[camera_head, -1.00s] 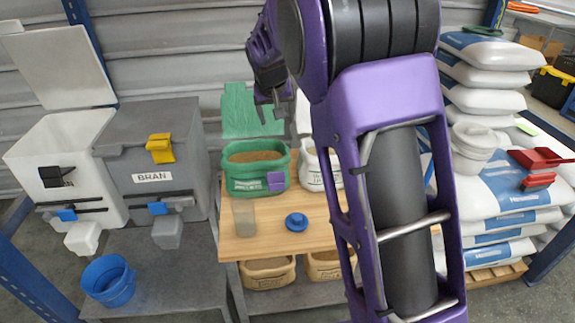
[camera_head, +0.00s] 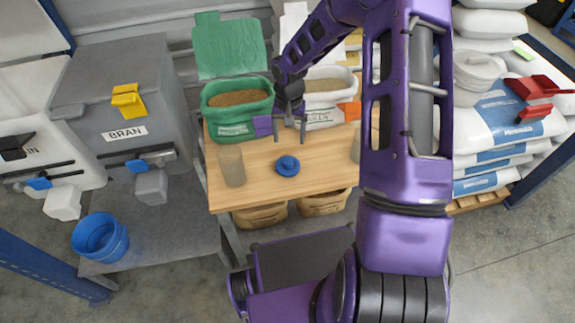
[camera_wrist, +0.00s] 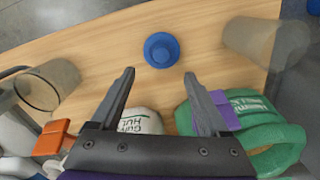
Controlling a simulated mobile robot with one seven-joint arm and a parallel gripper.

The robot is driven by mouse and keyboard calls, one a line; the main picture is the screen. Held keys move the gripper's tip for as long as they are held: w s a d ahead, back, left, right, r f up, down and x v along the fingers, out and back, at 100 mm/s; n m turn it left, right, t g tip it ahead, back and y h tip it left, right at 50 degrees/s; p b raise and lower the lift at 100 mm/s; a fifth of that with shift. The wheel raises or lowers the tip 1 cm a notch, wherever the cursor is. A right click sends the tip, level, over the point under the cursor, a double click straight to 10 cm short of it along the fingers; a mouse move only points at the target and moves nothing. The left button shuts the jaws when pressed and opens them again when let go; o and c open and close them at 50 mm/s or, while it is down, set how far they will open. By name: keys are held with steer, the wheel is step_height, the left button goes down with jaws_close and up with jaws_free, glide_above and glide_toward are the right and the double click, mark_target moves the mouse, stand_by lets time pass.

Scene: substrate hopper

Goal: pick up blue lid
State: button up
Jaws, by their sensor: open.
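The blue lid (camera_head: 287,166) is a small round disc with a raised knob, lying on the wooden table (camera_head: 240,193) near its front. It also shows in the wrist view (camera_wrist: 162,50), beyond the fingertips and roughly centred between them. My gripper (camera_head: 289,136) is above the table, behind the lid in the head view, with its fingers pointing down. In the wrist view my gripper (camera_wrist: 159,76) has its two fingers wide apart with nothing between them. The gripper does not touch the lid.
A clear cup (camera_head: 231,166) stands left of the lid; another (camera_head: 356,147) is partly hidden by my arm. A green sack (camera_head: 237,105) and a white sack (camera_head: 328,88) stand at the table's back. Bare wood surrounds the lid. A blue bucket (camera_head: 100,237) is at lower left.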

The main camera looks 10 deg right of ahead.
glide_above(288, 161)
steer(key=f, duration=0.6)
steer(key=shift+s+f, duration=0.15)
steer(key=shift+s, duration=0.2)
steer(key=shift+w+f, duration=0.15)
steer(key=shift+f, duration=1.3)
steer(key=shift+w+f, duration=0.15)
steer(key=shift+f, duration=1.25)
jaws_close()
steer(key=shift+r, duration=0.1)
